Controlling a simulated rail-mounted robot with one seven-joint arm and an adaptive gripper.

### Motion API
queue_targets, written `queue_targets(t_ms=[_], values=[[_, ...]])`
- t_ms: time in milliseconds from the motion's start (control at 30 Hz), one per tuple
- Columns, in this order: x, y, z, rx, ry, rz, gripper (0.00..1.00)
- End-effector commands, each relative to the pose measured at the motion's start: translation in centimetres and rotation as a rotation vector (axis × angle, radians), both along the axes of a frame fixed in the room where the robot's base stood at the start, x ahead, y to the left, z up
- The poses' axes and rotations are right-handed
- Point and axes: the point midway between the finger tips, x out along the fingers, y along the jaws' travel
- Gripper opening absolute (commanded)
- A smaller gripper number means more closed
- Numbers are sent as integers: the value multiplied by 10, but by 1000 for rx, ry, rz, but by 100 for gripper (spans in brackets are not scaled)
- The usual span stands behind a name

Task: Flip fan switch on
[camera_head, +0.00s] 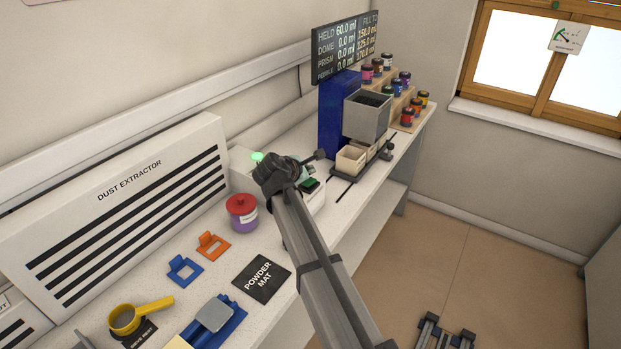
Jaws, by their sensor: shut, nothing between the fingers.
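I cannot clearly make out a fan switch. A white panel labelled "DUST EXTRACTOR" (125,215) with long dark slots stands along the wall at the left. A pale box (243,162) with a lit green light (257,156) stands to its right, partly hidden by my arm. My arm reaches up from the bottom, and my dark gripper (278,174) is in front of this box, close to the green light. It is shut with nothing held. Its fingertips are hard to make out, and I cannot tell whether it touches the box.
A red-lidded purple jar (242,213), an orange stand (212,245), a blue stand (184,270) and a powder mat (262,279) lie left of my arm. A blue machine (334,118) and shelves of small jars (401,92) stand beyond. The floor at right is mostly clear.

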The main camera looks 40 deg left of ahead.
Motion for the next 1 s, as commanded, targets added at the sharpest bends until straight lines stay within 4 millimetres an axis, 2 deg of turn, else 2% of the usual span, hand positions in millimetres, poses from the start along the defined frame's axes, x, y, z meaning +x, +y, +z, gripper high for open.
queue_targets(t_ms=[500,1000], values=[[-9,-1,45,1,0,1,0],[-10,-1,47,0,0,0,0]])
